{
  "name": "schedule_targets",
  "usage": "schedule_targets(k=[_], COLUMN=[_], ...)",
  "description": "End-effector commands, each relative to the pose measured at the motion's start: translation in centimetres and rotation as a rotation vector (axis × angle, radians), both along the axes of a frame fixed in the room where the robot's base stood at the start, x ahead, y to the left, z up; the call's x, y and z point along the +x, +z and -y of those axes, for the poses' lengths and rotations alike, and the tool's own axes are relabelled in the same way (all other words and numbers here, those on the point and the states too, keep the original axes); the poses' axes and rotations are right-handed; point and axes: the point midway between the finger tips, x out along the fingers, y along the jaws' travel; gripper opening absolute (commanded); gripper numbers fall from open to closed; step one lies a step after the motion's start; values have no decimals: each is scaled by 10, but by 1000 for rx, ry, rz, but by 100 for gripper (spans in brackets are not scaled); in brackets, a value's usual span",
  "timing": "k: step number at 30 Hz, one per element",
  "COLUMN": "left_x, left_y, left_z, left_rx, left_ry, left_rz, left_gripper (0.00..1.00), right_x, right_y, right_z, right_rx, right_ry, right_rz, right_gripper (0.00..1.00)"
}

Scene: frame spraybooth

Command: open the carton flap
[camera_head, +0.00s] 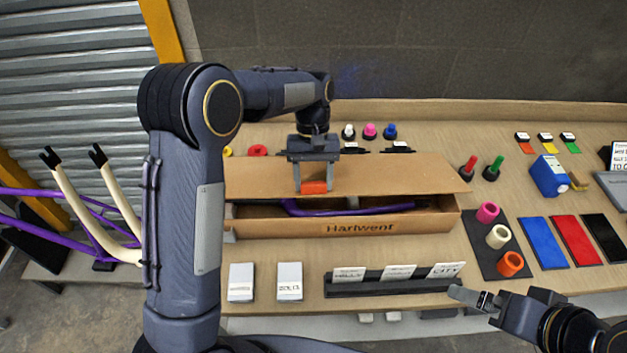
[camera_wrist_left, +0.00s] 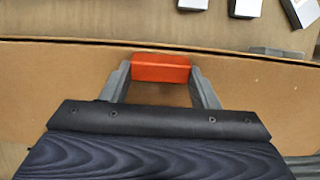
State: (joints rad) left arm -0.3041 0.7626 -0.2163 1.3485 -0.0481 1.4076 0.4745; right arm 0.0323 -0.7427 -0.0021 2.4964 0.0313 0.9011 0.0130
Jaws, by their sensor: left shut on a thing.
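The long brown carton (camera_head: 405,225), printed "Harlwent" on its front wall, lies on the bench. Its flap (camera_head: 400,178) is raised and leans back, so the inside shows with a purple tube (camera_head: 360,210) in it. The flap has an orange tab (camera_head: 314,188). My left gripper (camera_head: 315,182) is shut on this tab from above. The left wrist view also shows the orange tab (camera_wrist_left: 160,68) between both fingers, against the brown flap (camera_wrist_left: 60,80). My right gripper (camera_head: 472,298) is at the lower right, near the bench's front edge, away from the carton; its jaw state is unclear.
A rack with white cards (camera_head: 390,285) stands in front of the carton. Coloured grips on a dark mat (camera_head: 488,245) and blue, red and black panels (camera_head: 573,242) lie to the right. A blue box (camera_head: 548,176) stands behind them. A purple bicycle frame (camera_head: 70,215) stands left.

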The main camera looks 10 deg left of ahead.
Motion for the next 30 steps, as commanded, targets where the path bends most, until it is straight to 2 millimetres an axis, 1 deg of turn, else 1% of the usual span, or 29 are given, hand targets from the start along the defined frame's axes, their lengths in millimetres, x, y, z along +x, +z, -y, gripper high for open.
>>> schedule_targets(k=[2,12,22,30], left_x=[2,3,15,15], left_y=[3,4,20,22], left_z=[-1,-1,-4,-5], left_rx=[-5,-8,-35,-38], left_ry=[2,2,3,2], left_rz=[-9,-18,-117,-127], left_gripper=[29,29,29,29], right_x=[0,0,0,0], right_y=[3,2,2,2], right_z=[0,0,0,0], right_rx=[0,0,0,0], right_ry=[0,0,0,0], right_rz=[0,0,0,0], right_gripper=[100,100,100,100])
